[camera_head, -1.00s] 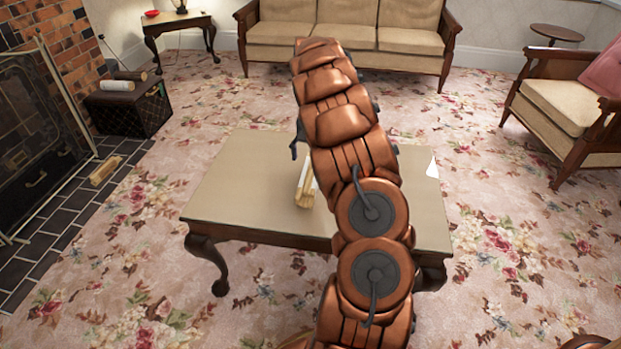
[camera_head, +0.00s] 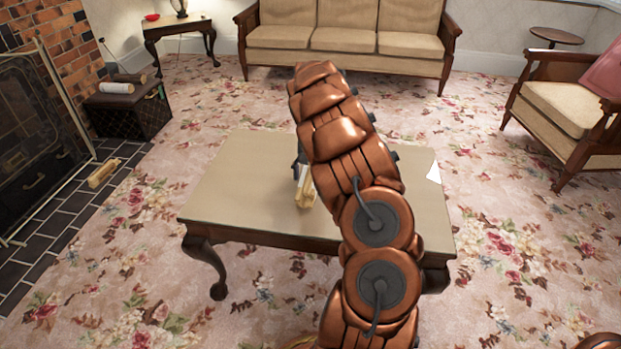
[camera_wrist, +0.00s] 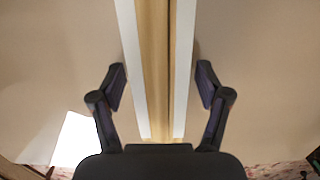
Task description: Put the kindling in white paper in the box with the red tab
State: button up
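A bundle of pale kindling with white along its sides lies on the coffee table (camera_head: 235,185), partly hidden behind my arm in the head view (camera_head: 306,192). In the wrist view the kindling (camera_wrist: 154,70) runs lengthwise between my fingers. My gripper (camera_wrist: 162,85) is open, one finger on each side of the bundle, with a visible gap on both sides. In the head view my arm hides most of the gripper. A dark box (camera_head: 128,117) stands on the floor by the fireplace. I cannot make out a red tab on it.
A white roll (camera_head: 117,88) and a brown piece (camera_head: 130,77) lie on the box. Another pale bundle (camera_head: 103,173) lies on the hearth tiles. A white sheet (camera_head: 433,173) is at the table's right edge. Carpet between table and box is clear.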

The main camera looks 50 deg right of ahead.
jog(key=c, duration=1.3)
